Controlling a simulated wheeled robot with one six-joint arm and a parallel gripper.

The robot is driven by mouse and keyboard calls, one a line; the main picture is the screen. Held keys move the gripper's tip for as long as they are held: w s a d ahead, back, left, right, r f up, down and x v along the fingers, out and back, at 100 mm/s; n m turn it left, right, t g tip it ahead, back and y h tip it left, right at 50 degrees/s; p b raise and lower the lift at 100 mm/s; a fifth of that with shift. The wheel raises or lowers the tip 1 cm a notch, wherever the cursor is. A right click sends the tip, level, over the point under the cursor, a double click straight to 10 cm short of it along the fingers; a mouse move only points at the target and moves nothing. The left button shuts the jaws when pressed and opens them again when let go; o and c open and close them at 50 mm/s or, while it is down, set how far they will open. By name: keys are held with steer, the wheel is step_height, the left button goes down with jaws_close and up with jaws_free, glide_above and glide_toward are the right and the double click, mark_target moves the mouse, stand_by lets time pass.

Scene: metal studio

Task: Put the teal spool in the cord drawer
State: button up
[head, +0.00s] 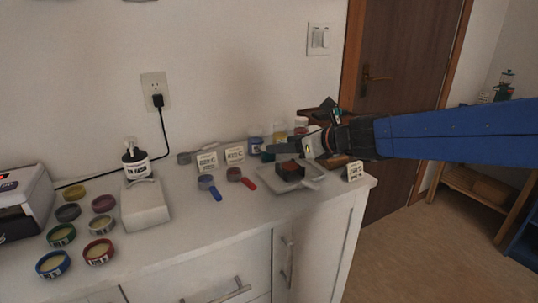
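My gripper (296,146) reaches in from the right, low over the back right part of the white counter, above a pale tray. A small dark teal piece (268,156) shows at the left of my gripper; I cannot tell whether it is the teal spool or whether it touches the fingers. The fingers are too small and dark to show whether they are open or shut. The counter's front has a drawer with a bar handle (230,290) and a panel with an upright handle (287,262); both look closed. I cannot tell which is the cord drawer.
The pale tray (316,184) holds a dark red-brown block (290,170). Jars (255,138), white label cards (207,161), a blue scoop (210,187) and a red scoop (241,179) surround it. Several round tins (62,235), a pump bottle (135,162) and a white machine (22,203) occupy the left.

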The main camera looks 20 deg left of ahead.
steer(key=x, duration=0.2)
steer(key=f+x, duration=0.1)
steer(key=x, duration=0.2)
steer(key=shift+s+d, duration=0.15)
steer(key=shift+a+f, duration=0.15)
steer(key=shift+a, duration=0.25)
steer(key=shift+c, duration=0.4)
steer(key=c, duration=1.2)
steer(key=shift+o, duration=0.2)
